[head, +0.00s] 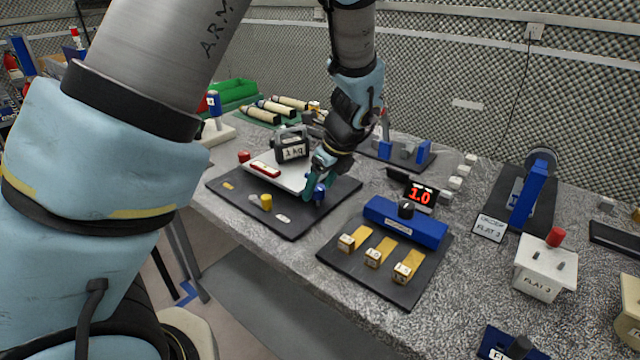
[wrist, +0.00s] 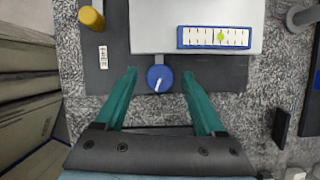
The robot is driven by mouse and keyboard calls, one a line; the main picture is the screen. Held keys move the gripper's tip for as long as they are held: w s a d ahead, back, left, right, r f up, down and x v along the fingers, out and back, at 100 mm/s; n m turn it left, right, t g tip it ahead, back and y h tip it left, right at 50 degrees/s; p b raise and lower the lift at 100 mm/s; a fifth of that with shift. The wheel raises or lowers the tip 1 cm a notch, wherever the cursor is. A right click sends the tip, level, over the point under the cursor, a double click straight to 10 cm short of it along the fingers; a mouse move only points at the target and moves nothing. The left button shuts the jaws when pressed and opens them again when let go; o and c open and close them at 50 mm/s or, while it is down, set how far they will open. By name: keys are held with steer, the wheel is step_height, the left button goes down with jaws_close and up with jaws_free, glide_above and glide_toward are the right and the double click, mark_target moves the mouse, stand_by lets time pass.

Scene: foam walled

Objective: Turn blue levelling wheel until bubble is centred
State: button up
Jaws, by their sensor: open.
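The blue levelling wheel (wrist: 160,79) sits at the front edge of a white plate (wrist: 165,30), with a white mark on its top. In the head view the wheel (head: 319,192) shows just beside my gripper (head: 318,180). My gripper's two green fingers (wrist: 160,82) are open, one on each side of the wheel, with a gap on both sides. The level vial (wrist: 214,38) is a blue-framed strip with tick marks on the plate. Its green bubble (wrist: 221,37) appears near the middle, slightly right of it.
A yellow post (wrist: 91,17) stands left of the wheel on the dark base (wrist: 100,75). A 1 kg weight (head: 291,147) sits on the plate. A blue device (head: 405,222) with a black knob stands to the right.

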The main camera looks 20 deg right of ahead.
steer(key=shift+c, duration=0.4)
jaws_close()
